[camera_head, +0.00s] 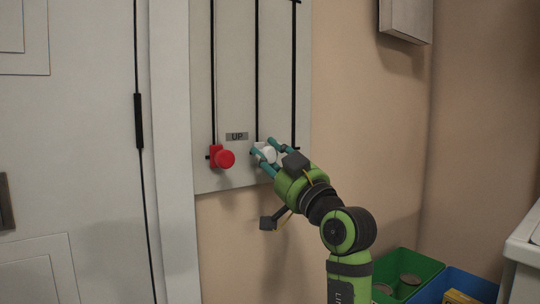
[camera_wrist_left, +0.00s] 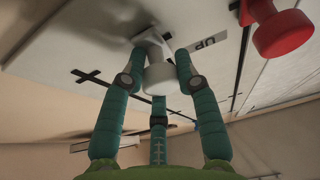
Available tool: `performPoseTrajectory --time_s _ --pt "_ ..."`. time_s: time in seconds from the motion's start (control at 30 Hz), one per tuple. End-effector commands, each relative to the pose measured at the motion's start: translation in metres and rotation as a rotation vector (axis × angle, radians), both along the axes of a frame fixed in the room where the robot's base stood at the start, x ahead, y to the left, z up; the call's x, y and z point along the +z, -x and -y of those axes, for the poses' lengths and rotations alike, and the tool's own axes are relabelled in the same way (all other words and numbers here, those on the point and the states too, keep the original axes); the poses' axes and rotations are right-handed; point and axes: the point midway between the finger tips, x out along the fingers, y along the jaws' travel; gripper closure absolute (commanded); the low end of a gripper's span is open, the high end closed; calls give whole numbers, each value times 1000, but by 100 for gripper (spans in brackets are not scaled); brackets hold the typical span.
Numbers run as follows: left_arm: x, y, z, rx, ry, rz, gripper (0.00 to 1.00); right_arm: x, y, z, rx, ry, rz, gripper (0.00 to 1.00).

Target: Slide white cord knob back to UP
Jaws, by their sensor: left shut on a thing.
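The white cord knob (camera_head: 267,153) sits low on the middle black cord of a pale wall panel (camera_head: 232,70). A grey label reading UP (camera_head: 237,136) is just to its upper left. My left gripper (camera_head: 265,147) has its teal fingers around the knob and is shut on it. In the left wrist view the white knob (camera_wrist_left: 160,78) is between the fingertips (camera_wrist_left: 157,76), its base against the panel. The UP label (camera_wrist_left: 203,45) shows beside it there. My right gripper is not in view.
A red knob (camera_head: 224,159) is close to the left on the left cord. A third cord (camera_head: 294,70) runs on the right. A white door (camera_head: 70,150) stands at the left. Green (camera_head: 425,267) and blue (camera_head: 483,288) bins are at the lower right.

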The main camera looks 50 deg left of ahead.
Motion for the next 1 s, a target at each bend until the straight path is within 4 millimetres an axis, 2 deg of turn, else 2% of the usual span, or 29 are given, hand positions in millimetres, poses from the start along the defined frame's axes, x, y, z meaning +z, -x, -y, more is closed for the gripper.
performPoseTrajectory --time_s 0.27,0.3,0.33,0.37,0.77,0.87,1.0 --pt "-1 1 -1 2 4 0 100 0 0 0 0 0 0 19" --pt "-1 1 -1 2 4 0 60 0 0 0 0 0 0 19" --pt "-1 1 -1 2 4 0 48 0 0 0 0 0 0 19" --pt "-1 1 -1 2 4 0 44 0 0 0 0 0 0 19" --pt "-2 0 5 -1 0 -1 44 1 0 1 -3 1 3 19" --pt "-8 1 16 -2 2 -2 44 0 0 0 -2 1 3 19" --pt "-19 3 43 -3 2 -3 44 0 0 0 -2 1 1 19"
